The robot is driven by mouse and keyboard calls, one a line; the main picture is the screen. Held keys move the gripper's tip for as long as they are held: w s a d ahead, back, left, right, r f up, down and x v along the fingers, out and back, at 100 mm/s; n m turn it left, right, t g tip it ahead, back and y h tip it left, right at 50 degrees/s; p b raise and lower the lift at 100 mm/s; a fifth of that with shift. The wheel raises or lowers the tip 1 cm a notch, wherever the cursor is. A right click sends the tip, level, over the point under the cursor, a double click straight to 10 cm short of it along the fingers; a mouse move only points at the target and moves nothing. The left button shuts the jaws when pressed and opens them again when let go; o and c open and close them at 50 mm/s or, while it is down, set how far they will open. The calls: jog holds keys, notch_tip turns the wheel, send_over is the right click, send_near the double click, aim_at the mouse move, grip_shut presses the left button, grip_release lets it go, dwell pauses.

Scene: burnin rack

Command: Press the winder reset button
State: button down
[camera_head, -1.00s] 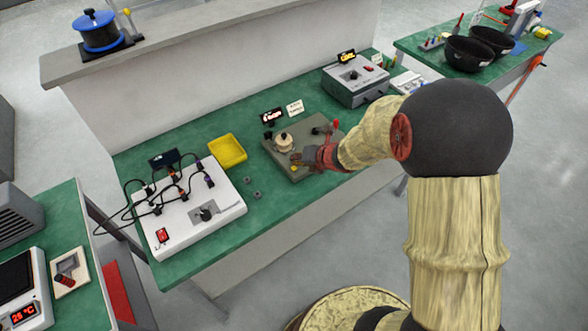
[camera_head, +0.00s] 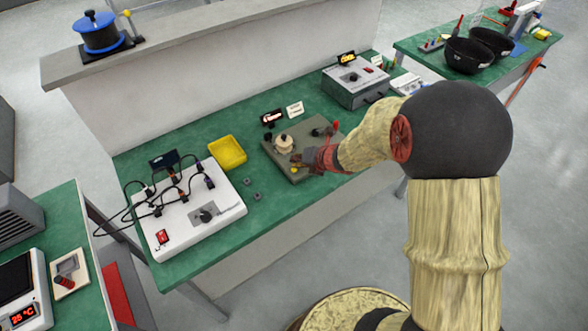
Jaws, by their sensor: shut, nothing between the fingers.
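The winder (camera_head: 277,162) is a flat grey-green unit on the green bench, with a cream spool (camera_head: 284,143) on top and dark and red parts at its back right. A small yellow spot, perhaps the reset button (camera_head: 294,170), shows near its front edge. My gripper (camera_head: 297,157) is shut and empty, low over the winder, just behind the yellow spot in the picture and right of the spool. I cannot tell whether the fingertips touch anything. My gripper and forearm hide the winder's right front part.
A white box with black cables (camera_head: 190,225) and a yellow tray (camera_head: 228,152) stand left of the winder. A grey instrument box (camera_head: 356,82) stands behind it to the right. Small signs (camera_head: 295,109) stand behind the winder. Two small grey pieces lie on the bench between.

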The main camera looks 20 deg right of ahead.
jog(key=shift+f, duration=0.2)
jog(key=shift+f+b, duration=0.25)
jog(key=shift+b, duration=0.2)
jog(key=shift+f+b, duration=0.4)
dwell(0.6)
jog(key=shift+r, duration=0.1)
jog(key=shift+r+p, duration=0.65)
jog(key=shift+r, duration=0.1)
jog(key=shift+r+p, duration=2.2)
jog(key=shift+r, duration=0.35)
